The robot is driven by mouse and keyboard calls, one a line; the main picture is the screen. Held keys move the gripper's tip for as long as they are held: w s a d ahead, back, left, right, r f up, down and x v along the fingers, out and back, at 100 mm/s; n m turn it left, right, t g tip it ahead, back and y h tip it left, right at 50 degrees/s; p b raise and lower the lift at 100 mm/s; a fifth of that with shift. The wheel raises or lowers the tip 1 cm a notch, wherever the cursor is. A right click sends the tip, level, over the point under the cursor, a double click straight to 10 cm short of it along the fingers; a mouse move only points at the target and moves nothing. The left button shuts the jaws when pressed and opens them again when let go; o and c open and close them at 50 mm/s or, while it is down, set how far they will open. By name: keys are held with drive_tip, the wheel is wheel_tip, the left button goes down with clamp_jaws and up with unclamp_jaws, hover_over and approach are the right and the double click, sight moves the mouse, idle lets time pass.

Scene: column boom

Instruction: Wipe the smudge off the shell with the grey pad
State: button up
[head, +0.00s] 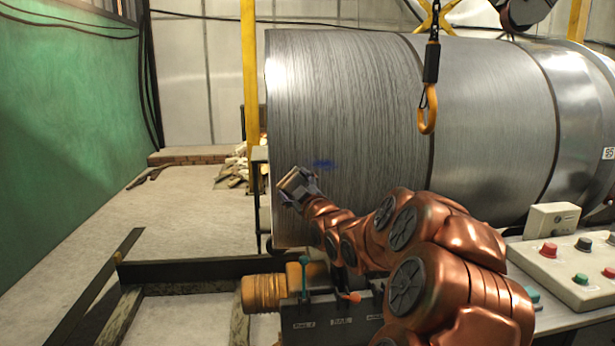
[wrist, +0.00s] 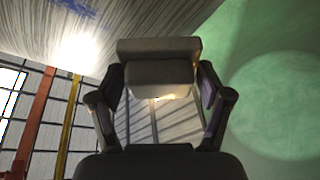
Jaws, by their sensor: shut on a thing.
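The shell is a large brushed-metal cylinder (head: 350,110) lying on its side; it also fills the top of the wrist view (wrist: 160,22). A blue smudge (head: 323,163) is on its left section, and blue shows at the upper left of the wrist view (wrist: 78,7). My gripper (head: 297,188) is at the shell's lower left, below and left of the smudge. It is shut on the grey pad (wrist: 157,50), which spans its two fingers in the wrist view. I cannot tell whether the pad touches the shell.
An orange hook (head: 428,108) hangs in front of the shell, right of the smudge. A control box with coloured buttons (head: 565,265) stands at the lower right. A dark steel beam (head: 200,270) lies on the floor at left. A yellow post (head: 251,80) stands behind the shell's left end.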

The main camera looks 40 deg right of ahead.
sight(299, 161)
drive_tip(key=s+d+r, duration=0.2)
drive_tip(key=s+r, duration=0.1)
drive_tip(key=r, duration=0.1)
drive_tip(key=shift+t+h, duration=0.4)
drive_tip(key=w+d+p, duration=0.2)
drive_tip(key=w+p, duration=0.1)
drive_tip(key=w+d+f+p, duration=0.1)
drive_tip(key=shift+w+p, duration=0.3)
drive_tip(key=shift+w+d, duration=0.2)
drive_tip(key=shift+w, duration=0.05)
idle(0.4)
drive_tip(key=shift+w+d, duration=0.45)
drive_tip(key=shift+w, duration=0.1)
idle(0.4)
